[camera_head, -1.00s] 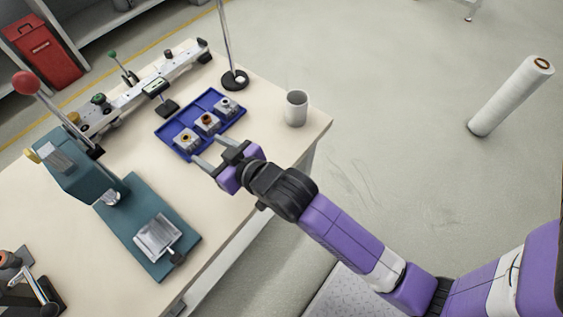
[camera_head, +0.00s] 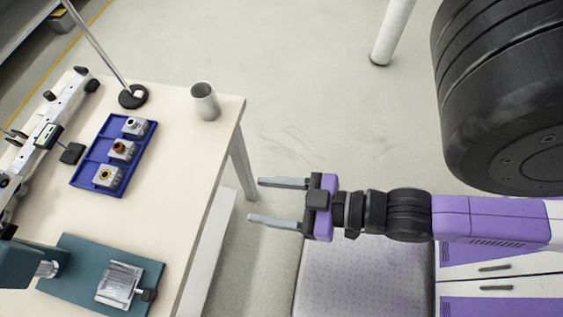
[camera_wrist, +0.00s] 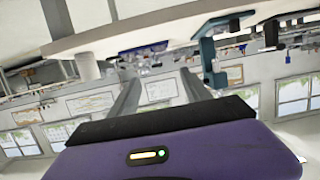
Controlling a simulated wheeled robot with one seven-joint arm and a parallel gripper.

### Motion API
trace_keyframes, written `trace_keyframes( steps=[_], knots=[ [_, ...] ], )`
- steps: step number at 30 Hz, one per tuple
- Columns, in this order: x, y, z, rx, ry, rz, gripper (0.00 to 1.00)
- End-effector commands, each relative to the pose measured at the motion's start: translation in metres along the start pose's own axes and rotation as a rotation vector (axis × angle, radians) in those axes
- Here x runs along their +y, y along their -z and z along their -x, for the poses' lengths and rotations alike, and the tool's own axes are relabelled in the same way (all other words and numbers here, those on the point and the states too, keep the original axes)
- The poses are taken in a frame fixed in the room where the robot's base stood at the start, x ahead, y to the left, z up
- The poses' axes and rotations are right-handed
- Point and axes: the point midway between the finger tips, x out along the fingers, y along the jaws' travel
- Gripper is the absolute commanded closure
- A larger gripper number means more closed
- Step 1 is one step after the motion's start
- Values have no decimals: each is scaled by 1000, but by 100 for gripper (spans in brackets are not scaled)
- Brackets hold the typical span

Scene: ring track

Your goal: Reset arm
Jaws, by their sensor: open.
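My gripper (camera_head: 280,202) is open and empty in the head view. Its two grey fingers point left toward the table and are well apart. It is clear of the table's right edge, over the floor and beside my own base. In the wrist view my gripper (camera_wrist: 160,85) shows its two fingers spread with nothing between them, and the room appears tilted upside down behind them.
The cream table (camera_head: 185,165) is at left. It bears a blue tray (camera_head: 92,160) with 3 small metal blocks, a grey cup (camera_head: 205,101), a stand base (camera_head: 133,96) and a teal press (camera_head: 75,265). A white roll (camera_head: 393,30) stands on the floor behind.

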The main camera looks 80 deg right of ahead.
Motion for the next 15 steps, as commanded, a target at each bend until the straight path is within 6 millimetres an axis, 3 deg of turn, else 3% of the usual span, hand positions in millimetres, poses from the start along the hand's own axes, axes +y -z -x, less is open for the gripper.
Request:
trace_keyframes(
  steps=[3, 6, 15],
  knots=[
    [-1, 8, 24, 2, -5, -4, 44],
    [-1, 13, 32, 7, -7, -6, 44],
    [-1, 15, 35, 9, -7, -7, 44]
  ],
)
